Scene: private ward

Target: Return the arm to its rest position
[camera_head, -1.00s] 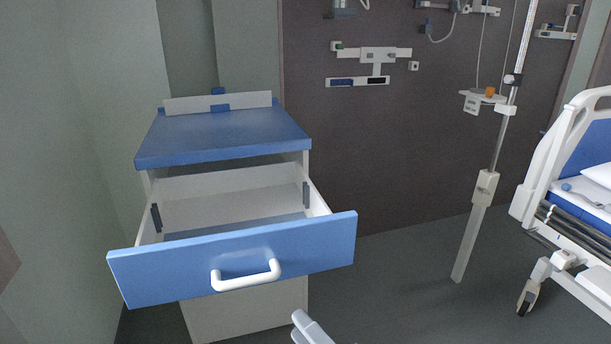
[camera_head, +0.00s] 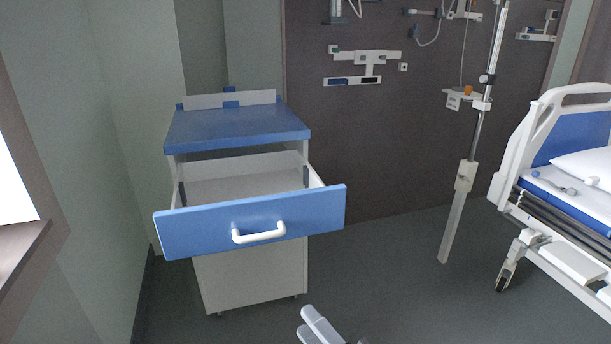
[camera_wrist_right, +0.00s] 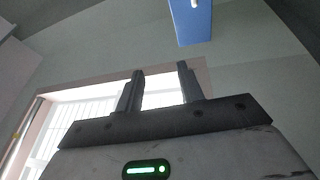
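My right gripper (camera_head: 322,327) shows at the bottom middle of the head view, in front of the cabinet and clear of it. In the right wrist view its two fingers (camera_wrist_right: 160,85) stand apart with nothing between them. The bedside cabinet (camera_head: 250,278) has a blue top, and its upper drawer (camera_head: 195,231) is pulled out. The white drawer handle (camera_head: 259,234) is free of any gripper. A blue panel, likely the drawer front (camera_wrist_right: 191,22), shows at the top of the wrist view, apart from the fingers. My left gripper is not in view.
A hospital bed (camera_head: 553,135) stands at the right. A drip pole (camera_head: 458,195) stands between bed and cabinet. A window ledge (camera_head: 22,250) is at the left. The floor (camera_head: 400,300) in front of the pole is clear.

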